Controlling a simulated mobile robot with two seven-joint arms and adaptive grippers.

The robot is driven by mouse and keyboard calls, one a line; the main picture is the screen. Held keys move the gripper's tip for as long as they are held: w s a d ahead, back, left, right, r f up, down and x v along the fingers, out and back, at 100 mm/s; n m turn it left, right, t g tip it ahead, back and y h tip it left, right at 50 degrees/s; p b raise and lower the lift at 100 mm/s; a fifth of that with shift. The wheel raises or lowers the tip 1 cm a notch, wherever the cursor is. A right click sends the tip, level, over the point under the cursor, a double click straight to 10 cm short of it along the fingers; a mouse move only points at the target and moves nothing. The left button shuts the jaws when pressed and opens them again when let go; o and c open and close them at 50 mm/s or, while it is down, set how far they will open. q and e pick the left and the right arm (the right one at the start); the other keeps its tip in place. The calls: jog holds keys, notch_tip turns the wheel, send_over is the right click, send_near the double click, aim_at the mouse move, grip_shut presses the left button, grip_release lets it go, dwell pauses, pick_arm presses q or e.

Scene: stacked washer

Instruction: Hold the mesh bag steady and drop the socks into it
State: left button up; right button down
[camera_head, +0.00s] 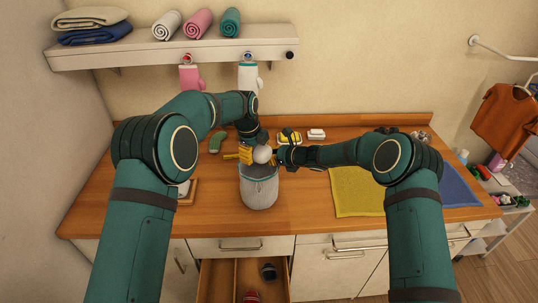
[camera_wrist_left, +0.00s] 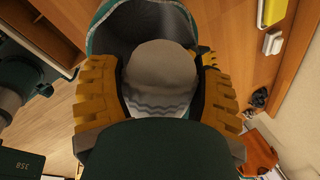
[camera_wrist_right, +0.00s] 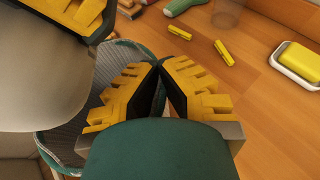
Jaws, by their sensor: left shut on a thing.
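The grey mesh bag (camera_head: 260,192) with a teal rim stands upright on the wooden counter; its open mouth also shows in the left wrist view (camera_wrist_left: 128,22). My left gripper (camera_wrist_left: 158,70) is shut on a pale rolled sock bundle (camera_wrist_left: 160,72) with grey wavy stripes. In the head view the bundle (camera_head: 263,154) is over the bag's mouth. My right gripper (camera_wrist_right: 160,68) is at the bag's rim on the right side, its fingertips closed together with the teal rim between them. The bag's inside is mostly hidden by the bundle and grippers.
A yellow sponge on a white dish (camera_wrist_right: 297,60) and small yellow pieces (camera_wrist_right: 224,52) lie behind the bag. A yellow cloth (camera_head: 357,191) lies right of it. An open drawer (camera_head: 222,280) below holds small dark and red items. A shelf (camera_head: 170,50) hangs above.

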pick_arm(q)
jog(key=shift+f, duration=0.35)
jog(key=o, duration=1.1)
jog(key=shift+r, duration=0.1)
jog(key=v, duration=1.2)
pick_arm(e)
jog(key=c, duration=1.1)
grip_release()
jog(key=shift+o, duration=0.2)
